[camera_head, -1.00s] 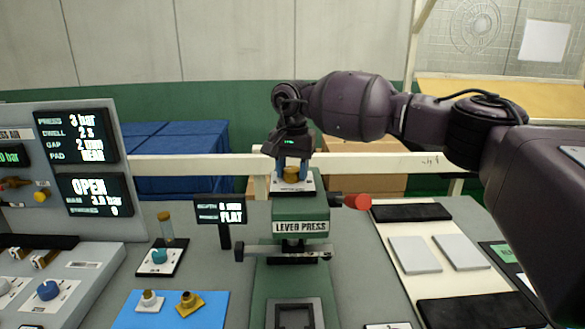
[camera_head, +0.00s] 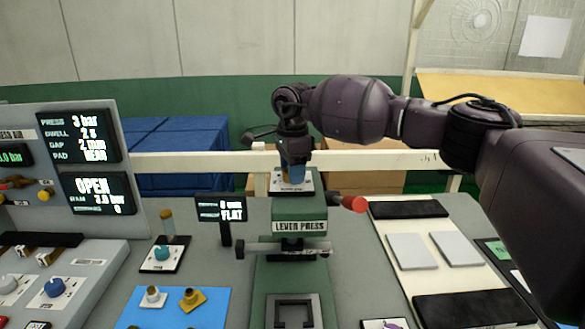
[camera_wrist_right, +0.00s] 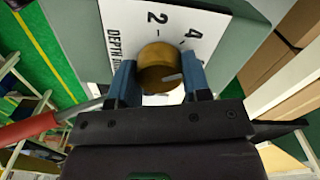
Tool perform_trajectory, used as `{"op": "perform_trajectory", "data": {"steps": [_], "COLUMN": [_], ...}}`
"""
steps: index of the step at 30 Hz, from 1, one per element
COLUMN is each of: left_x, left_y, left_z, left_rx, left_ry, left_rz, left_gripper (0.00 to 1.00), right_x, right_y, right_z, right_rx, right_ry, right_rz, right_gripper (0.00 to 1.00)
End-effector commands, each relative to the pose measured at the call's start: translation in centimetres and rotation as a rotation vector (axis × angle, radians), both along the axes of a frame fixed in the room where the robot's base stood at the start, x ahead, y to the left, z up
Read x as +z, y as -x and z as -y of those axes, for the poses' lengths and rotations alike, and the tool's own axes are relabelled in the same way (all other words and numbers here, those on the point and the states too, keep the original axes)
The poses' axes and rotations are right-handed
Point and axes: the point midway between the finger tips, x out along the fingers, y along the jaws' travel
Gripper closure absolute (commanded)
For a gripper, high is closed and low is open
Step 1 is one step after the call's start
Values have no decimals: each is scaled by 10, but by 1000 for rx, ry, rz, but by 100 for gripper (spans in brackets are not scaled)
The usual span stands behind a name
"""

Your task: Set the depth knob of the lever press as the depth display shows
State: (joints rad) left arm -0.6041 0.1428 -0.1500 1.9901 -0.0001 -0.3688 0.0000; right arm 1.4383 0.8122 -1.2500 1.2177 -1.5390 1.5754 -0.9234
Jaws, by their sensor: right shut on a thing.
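The green lever press (camera_head: 298,210) stands in the middle of the head view. Its depth knob (camera_wrist_right: 158,66) is a brass cylinder on a white dial plate (camera_wrist_right: 205,27) marked 2 and 4. A pale pointer mark on the knob faces the right finger in the wrist view. My right gripper (camera_wrist_right: 160,78) is shut on the knob, a blue finger on each side. In the head view, the gripper (camera_head: 293,178) hides the knob. The small black depth display (camera_head: 220,209) left of the press reads "FLAT" below a mm value that looks like 8 or 6. My left gripper is out of view.
The press's red lever handle (camera_head: 353,203) sticks out right, close below my right gripper. A control panel with screens (camera_head: 92,137) stands left. Grey pads (camera_head: 412,251) lie on a white board at right.

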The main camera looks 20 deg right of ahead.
Motion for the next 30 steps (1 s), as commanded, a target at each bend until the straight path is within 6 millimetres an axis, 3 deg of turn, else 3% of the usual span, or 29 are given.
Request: {"op": "perform_trajectory", "data": {"steps": [30], "left_x": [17], "left_y": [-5], "left_z": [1], "left_rx": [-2], "left_ry": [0], "left_rz": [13], "left_gripper": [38], "right_x": [2], "right_y": [2], "right_z": [-1], "right_rx": [-962], "right_ry": [-1], "right_rz": [3], "right_gripper": [80]}}
